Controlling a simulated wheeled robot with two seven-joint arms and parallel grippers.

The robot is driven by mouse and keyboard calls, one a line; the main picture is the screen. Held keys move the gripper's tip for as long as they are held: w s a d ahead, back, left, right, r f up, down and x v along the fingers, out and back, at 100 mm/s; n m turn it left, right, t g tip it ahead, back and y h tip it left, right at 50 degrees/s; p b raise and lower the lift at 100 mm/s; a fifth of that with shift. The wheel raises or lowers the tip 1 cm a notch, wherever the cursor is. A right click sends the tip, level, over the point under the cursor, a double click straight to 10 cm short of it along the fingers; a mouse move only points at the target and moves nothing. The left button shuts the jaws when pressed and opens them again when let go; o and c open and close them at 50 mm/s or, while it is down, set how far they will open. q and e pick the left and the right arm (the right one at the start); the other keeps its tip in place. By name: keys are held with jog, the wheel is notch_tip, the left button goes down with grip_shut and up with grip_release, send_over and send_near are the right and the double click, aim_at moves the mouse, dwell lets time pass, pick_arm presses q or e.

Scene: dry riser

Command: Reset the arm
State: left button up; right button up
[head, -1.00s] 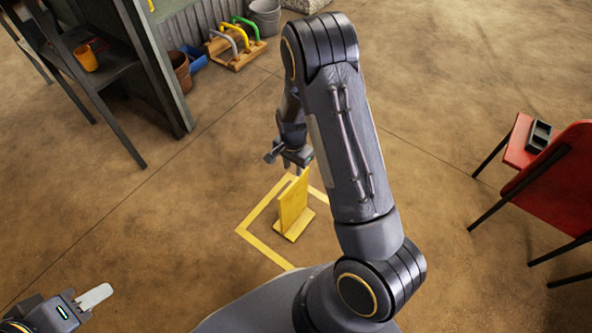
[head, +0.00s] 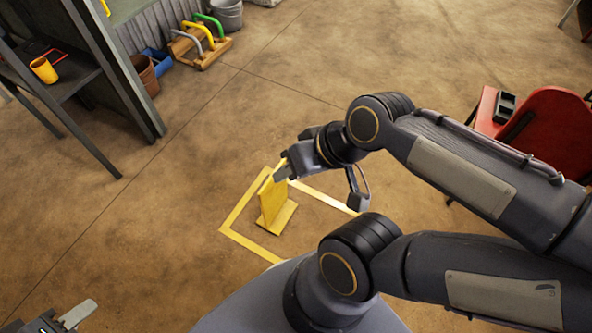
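My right gripper (head: 283,171) is at the top edge of an upright yellow board on a foot, a sign-like stand (head: 271,203). The stand is on the floor inside a yellow taped outline (head: 234,232). The fingers overlap the board's top in the head view, and I cannot tell whether they touch or grip it. My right arm is folded, its links coming in from the right. My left gripper (head: 72,316) shows only partly at the bottom left corner, with one pale finger visible. Its opening cannot be judged.
A dark shelf (head: 85,90) with an orange mug (head: 43,70) stands at the upper left. A wooden rack (head: 203,50) with coloured handles, pots and a grey bucket (head: 228,15) are at the back. A red chair (head: 548,135) is at the right. The floor between is clear.

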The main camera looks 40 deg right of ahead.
jog(key=shift+s+a+n, duration=0.1)
jog(key=shift+s+n, duration=0.2)
jog(key=shift+s, duration=0.15)
notch_tip(320, 180, up, 30)
jog(key=p, duration=3)
jog(key=shift+r, duration=0.2)
jog(key=shift+w, duration=0.1)
